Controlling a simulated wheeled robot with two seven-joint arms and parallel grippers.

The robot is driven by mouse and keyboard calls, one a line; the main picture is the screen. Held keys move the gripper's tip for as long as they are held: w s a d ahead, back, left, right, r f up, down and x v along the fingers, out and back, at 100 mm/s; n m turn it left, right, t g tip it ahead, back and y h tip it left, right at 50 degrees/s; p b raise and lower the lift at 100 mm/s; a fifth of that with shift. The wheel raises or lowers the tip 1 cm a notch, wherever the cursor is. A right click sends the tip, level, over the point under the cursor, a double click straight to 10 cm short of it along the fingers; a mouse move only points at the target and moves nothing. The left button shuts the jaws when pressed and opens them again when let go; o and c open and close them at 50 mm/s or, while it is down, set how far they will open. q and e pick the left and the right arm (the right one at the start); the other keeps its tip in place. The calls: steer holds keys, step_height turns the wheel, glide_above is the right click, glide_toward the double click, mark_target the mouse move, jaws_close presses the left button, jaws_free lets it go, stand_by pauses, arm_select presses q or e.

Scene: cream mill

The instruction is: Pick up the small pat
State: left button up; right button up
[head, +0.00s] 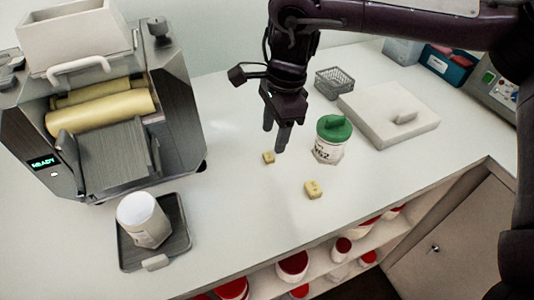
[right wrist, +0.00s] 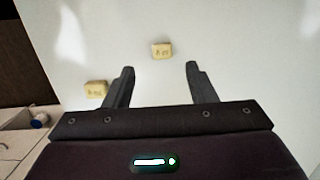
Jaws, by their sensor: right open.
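Two pale yellow pats lie on the white counter. The smaller-looking small pat (head: 268,157) is just below my right gripper (head: 275,134) in the head view. The other pat (head: 313,189) lies nearer the counter's front edge and looks a little larger. In the right wrist view, the small pat (right wrist: 161,50) shows beyond the gap between the open fingertips (right wrist: 160,68), apart from them. The other pat (right wrist: 95,88) is beside the left finger. Both have dark marks too small to read. My right gripper is open, empty and above the counter. My left gripper is out of view.
A jar with a green lid (head: 331,139) stands right of the pats. Behind it are a wire basket (head: 334,82) and a white slab with a handle (head: 375,118). The mill (head: 180,110) and a tray (head: 178,237) holding a white tub (head: 143,220) are left.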

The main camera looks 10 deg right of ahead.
mark_target(268, 161)
steer(key=f, duration=0.3)
steer(key=shift+a+f+p, duration=0.25)
steer(key=shift+a+p, duration=0.05)
steer(key=shift+p, duration=0.05)
step_height(268, 161, down, 2)
steer(key=shift+w+a+f, duration=0.1)
steer(key=shift+f, duration=0.15)
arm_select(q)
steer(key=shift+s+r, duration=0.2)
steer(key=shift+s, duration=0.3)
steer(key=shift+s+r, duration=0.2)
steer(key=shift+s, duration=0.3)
arm_select(e)
steer(key=c, duration=1.1)
